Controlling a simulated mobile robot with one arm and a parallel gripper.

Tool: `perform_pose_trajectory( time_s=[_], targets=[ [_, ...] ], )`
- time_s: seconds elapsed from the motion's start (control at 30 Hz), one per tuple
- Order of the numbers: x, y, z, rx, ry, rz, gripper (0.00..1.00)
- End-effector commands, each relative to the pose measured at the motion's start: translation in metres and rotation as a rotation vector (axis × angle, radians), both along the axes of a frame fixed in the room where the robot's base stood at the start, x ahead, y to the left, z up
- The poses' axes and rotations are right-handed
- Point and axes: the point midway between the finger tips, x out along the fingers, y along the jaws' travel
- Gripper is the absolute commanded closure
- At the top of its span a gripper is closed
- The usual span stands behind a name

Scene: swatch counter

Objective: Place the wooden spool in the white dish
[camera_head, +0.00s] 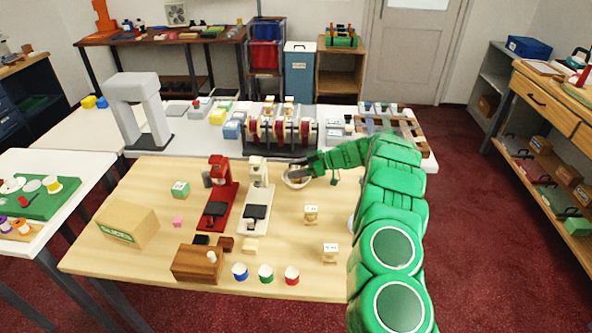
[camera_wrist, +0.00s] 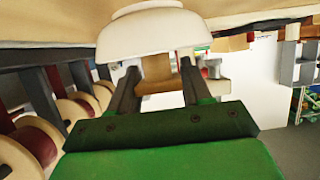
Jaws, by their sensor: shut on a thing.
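The white dish (camera_head: 294,183) stands on the near wooden table, to the right of the white stand in the head view. My gripper (camera_head: 290,174) is at the dish, reaching in from the right. In the wrist view, which appears upside down, my gripper (camera_wrist: 158,82) is shut on the tan wooden spool (camera_wrist: 157,70). The white dish (camera_wrist: 150,35) covers one end of the spool there, so that end is at or behind the dish's rim. I cannot tell whether the spool touches the dish's floor. The spool is not clear in the head view.
A red stand (camera_head: 217,195) and a white stand (camera_head: 258,195) are left of the dish. A rack of red spools (camera_head: 283,133) is behind it. A cardboard box (camera_head: 128,222), a wooden block (camera_head: 197,264) and several small coloured cups are nearer the front.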

Motion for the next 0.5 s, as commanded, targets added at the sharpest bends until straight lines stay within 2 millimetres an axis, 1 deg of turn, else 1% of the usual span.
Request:
perform_pose_trajectory(
  time_s=[0.1, 0.13, 0.27, 0.5],
  targets=[
    [-0.0002, 0.0003, -0.0026, 0.0, 0.0, 0.0, 0.82],
    [-0.0001, 0.0002, -0.0021, 0.0, 0.0, 0.0, 0.47],
    [-0.0001, 0.0002, -0.0019, 0.0, 0.0, 0.0, 0.27],
    [-0.0001, 0.0002, -0.0019, 0.0, 0.0, 0.0, 0.26]
  ],
)
